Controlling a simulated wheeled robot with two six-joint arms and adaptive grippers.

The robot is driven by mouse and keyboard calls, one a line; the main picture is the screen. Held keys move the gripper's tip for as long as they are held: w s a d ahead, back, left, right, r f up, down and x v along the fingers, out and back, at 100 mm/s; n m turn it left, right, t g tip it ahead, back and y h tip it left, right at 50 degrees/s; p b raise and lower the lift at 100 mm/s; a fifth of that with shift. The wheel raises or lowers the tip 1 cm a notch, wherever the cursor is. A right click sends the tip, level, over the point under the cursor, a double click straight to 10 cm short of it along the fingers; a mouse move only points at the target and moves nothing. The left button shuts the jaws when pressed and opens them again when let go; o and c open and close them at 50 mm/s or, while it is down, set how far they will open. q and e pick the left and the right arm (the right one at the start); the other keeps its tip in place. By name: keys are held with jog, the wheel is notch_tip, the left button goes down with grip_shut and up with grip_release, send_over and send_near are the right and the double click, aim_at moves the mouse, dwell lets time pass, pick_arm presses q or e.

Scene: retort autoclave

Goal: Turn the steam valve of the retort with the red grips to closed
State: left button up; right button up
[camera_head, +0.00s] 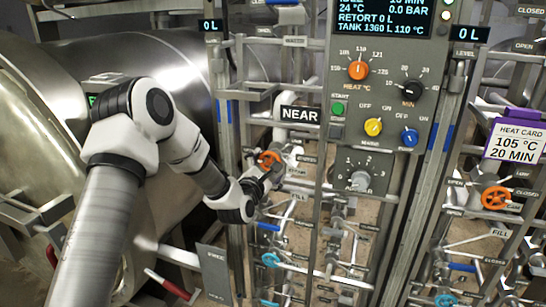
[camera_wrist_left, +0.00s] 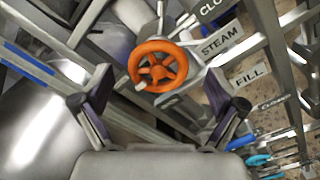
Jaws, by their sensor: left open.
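The orange steam valve wheel (camera_head: 268,159) sits on the pipe rack below the NEAR sign. It shows large in the left wrist view (camera_wrist_left: 158,66), beside a STEAM label, with a pale mark at its lower rim. My left gripper (camera_head: 272,172) is at this wheel and hides part of it. In the left wrist view its fingers (camera_wrist_left: 158,103) are spread wide, with the wheel ahead between them and no visible contact. Red grips (camera_head: 167,285) show on the left retort (camera_head: 40,120). My right gripper is not visible.
A control panel (camera_head: 385,80) with knobs and buttons stands above right of the gripper. Another orange wheel (camera_head: 496,197) is at the far right, below a purple heat card (camera_head: 515,140). Blue and cyan valves (camera_head: 270,259) and pipes crowd the rack below.

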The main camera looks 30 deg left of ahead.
aim_at(269, 163)
pick_arm(q)
jog(key=x, duration=0.3)
jog(key=shift+w+a+f+p, duration=0.1)
jog(key=shift+a+f+p, duration=0.05)
jog(key=shift+a+p, duration=0.25)
jog(key=shift+w, duration=0.2)
jog(key=shift+d, duration=0.2)
jog(key=shift+a, duration=0.1)
jog(key=c, duration=1.1)
jog(key=shift+c, duration=0.2)
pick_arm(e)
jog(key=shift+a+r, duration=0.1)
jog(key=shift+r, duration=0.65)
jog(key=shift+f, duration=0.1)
